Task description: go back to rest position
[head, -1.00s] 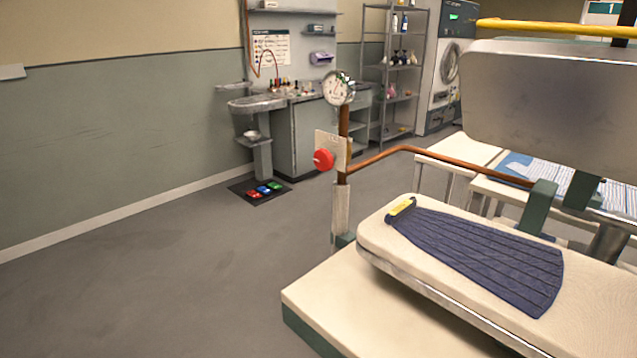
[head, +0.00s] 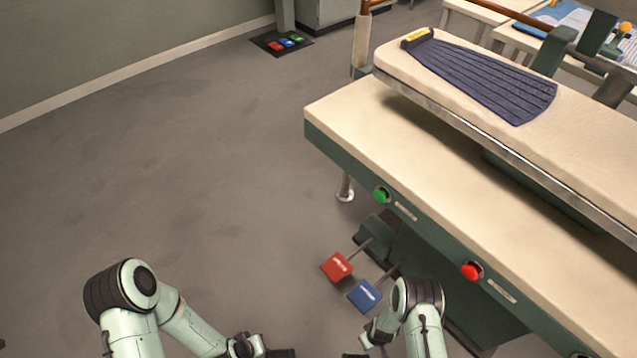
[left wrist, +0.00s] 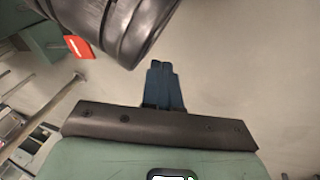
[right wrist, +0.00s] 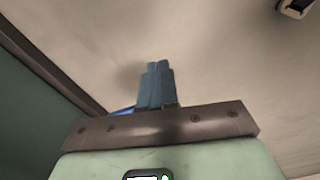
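My left gripper (left wrist: 163,84) shows in the left wrist view with its two blue fingers together and nothing between them. In the head view its arm comes in at the bottom left, with the hand cut off by the lower edge. My right gripper (right wrist: 157,84) also has its fingers together and empty in the right wrist view. In the head view the right arm (head: 420,310) is low in front of the pressing station, its hand partly out of frame. Neither gripper touches anything that I can see.
A cream pressing table (head: 370,110) with a padded board stands at the right; a dark blue pleated garment (head: 485,80) lies on the board. Red (head: 337,266) and blue (head: 364,295) pedals sit below, close to my right arm. The grey floor (head: 170,170) at left is clear.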

